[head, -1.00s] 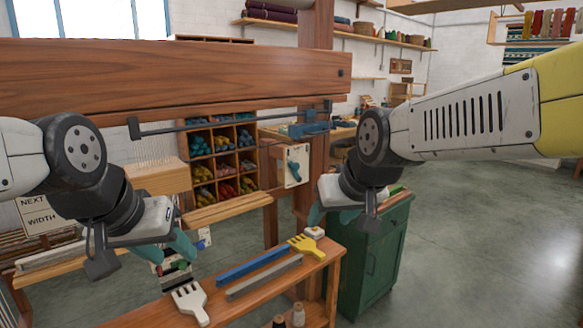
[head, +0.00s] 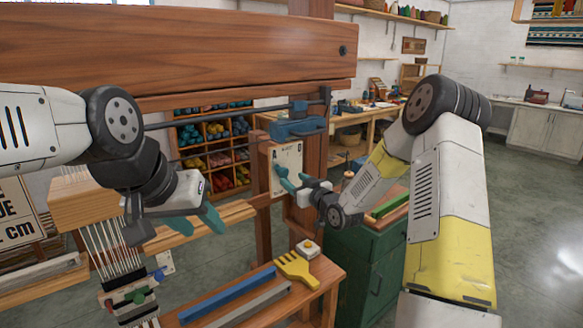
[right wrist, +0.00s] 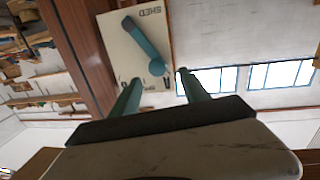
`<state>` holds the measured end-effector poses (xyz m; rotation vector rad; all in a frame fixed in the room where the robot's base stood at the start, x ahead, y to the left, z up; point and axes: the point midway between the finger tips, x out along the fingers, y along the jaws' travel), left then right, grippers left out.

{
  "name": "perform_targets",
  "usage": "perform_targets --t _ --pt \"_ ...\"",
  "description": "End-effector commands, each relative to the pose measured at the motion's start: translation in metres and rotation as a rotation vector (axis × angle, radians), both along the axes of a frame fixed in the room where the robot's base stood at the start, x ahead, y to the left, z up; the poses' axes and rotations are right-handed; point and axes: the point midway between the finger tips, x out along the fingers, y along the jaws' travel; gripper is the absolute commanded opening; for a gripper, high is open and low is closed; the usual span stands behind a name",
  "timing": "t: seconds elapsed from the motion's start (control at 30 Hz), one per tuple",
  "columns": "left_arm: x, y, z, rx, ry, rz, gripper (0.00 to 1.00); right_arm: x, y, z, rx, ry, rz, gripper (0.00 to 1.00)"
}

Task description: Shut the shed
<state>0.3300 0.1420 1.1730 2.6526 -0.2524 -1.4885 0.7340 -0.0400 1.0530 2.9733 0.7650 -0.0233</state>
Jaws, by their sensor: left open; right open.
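The shed lever is a teal handle (right wrist: 145,42) on a cream plate (right wrist: 115,45) lettered "SHED", which appears upside down in the right wrist view. It slants from its pivot to a round knob, which lies ahead of my right gripper (right wrist: 159,76), between the lines of its two fingers. The fingers are open; I cannot tell if they touch the knob. In the head view the plate (head: 288,160) is on the loom's upright, with my right gripper (head: 279,178) in front of it, and the lever is hard to separate from the teal fingers. My left gripper (head: 199,222) is open and empty, before the loom.
The loom's thick beam (head: 200,45) crosses above both grippers. A bench below holds a blue bar (head: 228,295), a grey bar (head: 250,306) and a yellow comb (head: 297,270). A green cabinet (head: 365,270) stands right of the bench. Floor at the right is clear.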

Motion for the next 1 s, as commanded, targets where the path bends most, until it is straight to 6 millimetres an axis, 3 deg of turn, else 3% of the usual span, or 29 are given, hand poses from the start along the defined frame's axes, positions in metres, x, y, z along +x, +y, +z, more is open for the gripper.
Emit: perform_targets --t 0.17,0.6,1.0 --pt "0.000 0.000 0.000 0.000 -0.001 0.000 0.44 0.007 0.006 -0.004 0.027 -0.025 0.006 0.53" --pt "0.000 0.000 0.000 0.000 0.000 0.000 0.44 0.062 0.036 -0.003 0.025 -0.025 0.005 0.53" --pt "0.000 0.000 0.000 0.000 0.000 0.000 0.44 0.070 0.040 -0.003 0.024 -0.023 0.004 0.52"
